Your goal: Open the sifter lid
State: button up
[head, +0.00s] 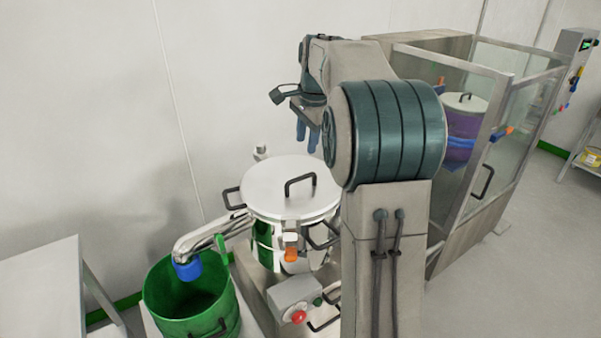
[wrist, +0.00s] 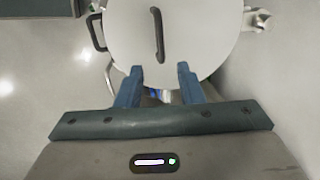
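The sifter lid (head: 265,190) is a round white disc lying flat on top of the sifter, with a dark bar handle (head: 300,184) on its top. In the wrist view the lid (wrist: 205,35) and its handle (wrist: 157,35) are ahead of the fingers. My gripper (head: 307,137) is above the lid, pointing down. In the wrist view my gripper (wrist: 160,72) has its two blue fingers apart with nothing between them. An orange-tipped clamp (head: 290,245) shows at the sifter's front. My arm hides the sifter's right side.
A green drum (head: 190,295) stands under the sifter's metal spout (head: 210,232) at the lower left. A grey box with a red button (head: 298,305) is in front of the sifter. A glazed enclosure (head: 500,130) stands to the right. A table (head: 40,280) is at the left.

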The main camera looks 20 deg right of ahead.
aim_at(301, 177)
jog(key=f, duration=0.3)
jog(key=w+f, duration=0.1)
jog(key=f, duration=0.3)
jog(key=w+f, duration=0.1)
jog(key=f, duration=0.3)
jog(key=shift+w+a+f, duration=0.1)
jog(key=shift+a+f, duration=0.1)
grip_shut()
jog(key=shift+a, duration=0.15)
